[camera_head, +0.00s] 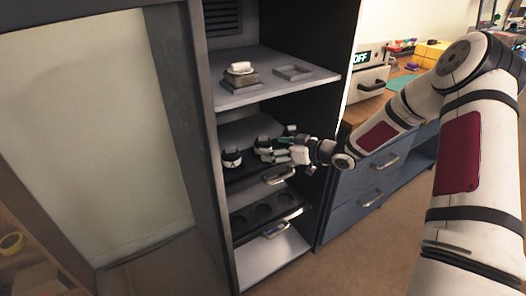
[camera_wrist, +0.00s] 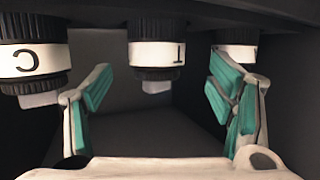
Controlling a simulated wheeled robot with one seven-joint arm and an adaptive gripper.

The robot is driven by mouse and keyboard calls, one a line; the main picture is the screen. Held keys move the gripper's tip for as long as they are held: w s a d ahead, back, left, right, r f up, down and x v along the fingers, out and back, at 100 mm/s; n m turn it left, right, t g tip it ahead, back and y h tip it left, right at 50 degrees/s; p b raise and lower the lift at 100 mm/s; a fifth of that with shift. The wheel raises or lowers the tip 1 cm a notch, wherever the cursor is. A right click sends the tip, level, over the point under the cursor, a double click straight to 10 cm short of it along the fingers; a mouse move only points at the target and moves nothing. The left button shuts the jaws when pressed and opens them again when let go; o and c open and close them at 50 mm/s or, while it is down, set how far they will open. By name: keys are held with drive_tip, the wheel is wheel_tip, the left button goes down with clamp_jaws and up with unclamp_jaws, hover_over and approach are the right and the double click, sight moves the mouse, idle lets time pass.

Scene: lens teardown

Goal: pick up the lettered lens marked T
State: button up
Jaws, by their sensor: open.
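The lens marked T (camera_wrist: 158,54) is the middle one of three black lenses with white lettered bands. In the wrist view, which looks upside down, it shows between the two teal-padded fingers of my gripper (camera_wrist: 163,88). The fingers are spread apart with nothing held, and a gap shows between each finger and the lens. In the head view the T lens appears to be the middle lens (camera_head: 263,147), its letter not readable there, with my gripper (camera_head: 282,150) just to its right, at the front of the shelf. Depth between fingertips and lens is hard to judge.
The lens marked C (camera_wrist: 35,60) is left in the wrist view. Another lens (camera_wrist: 240,52) on the right is partly behind a finger; the head view's left lens (camera_head: 232,158) looks marked A. A drawer with round recesses (camera_head: 262,214) is below; a shelf (camera_head: 270,92) is above.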

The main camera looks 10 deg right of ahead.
sight(269, 146)
drive_tip(key=shift+b+x, duration=0.7)
drive_tip(key=shift+x, duration=2)
drive_tip(key=shift+w+d, duration=0.15)
drive_tip(key=shift+d, duration=0.05)
drive_tip(key=shift+c, duration=0.6)
drive_tip(key=shift+r, duration=0.1)
drive_tip(key=c, duration=1.1)
